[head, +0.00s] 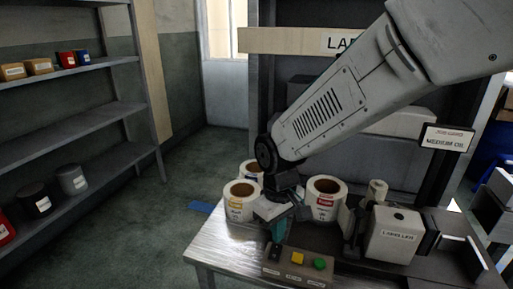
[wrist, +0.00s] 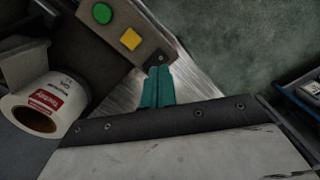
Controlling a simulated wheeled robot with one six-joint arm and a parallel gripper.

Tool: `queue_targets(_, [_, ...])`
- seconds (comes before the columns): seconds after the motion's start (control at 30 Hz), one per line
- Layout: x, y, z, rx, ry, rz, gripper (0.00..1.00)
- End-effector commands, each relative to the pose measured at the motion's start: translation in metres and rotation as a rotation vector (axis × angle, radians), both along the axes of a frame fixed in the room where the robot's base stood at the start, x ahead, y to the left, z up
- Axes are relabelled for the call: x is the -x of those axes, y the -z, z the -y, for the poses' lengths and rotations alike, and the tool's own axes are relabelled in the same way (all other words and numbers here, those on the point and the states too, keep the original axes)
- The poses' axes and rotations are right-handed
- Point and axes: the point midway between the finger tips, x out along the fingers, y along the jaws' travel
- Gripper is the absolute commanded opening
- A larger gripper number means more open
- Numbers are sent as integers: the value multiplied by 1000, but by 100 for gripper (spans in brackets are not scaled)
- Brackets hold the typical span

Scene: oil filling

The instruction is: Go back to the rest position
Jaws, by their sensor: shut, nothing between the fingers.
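My gripper (head: 277,232) is over the front left of the metal table (head: 222,252), just behind the control box (head: 297,268) with a yellow and a green button. Its teal fingers (wrist: 157,87) are closed together with nothing between them, and their tips are close to the box in the wrist view. I cannot tell whether they touch it. My arm reaches in from the upper right in the head view.
Label rolls (head: 326,199) stand around my gripper, one close on its right. A labeller machine (head: 394,235) and a sign (head: 446,139) are to the right. A shelf (head: 75,108) with boxes and cans is at left.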

Motion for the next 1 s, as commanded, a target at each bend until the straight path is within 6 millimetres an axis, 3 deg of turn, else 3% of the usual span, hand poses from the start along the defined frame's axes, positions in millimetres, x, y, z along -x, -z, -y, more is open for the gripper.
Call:
queue_targets(0.07, [20,0,12,29,27,-49,0])
queue_targets(0.4, [94,-71,107,44,289,-70,0])
queue_targets(0.6, [144,-103,158,18,465,-18,0])
queue_targets(0.8, [179,-122,189,-17,598,75,0])
queue_targets(1.0, [187,-134,200,-42,663,151,0])
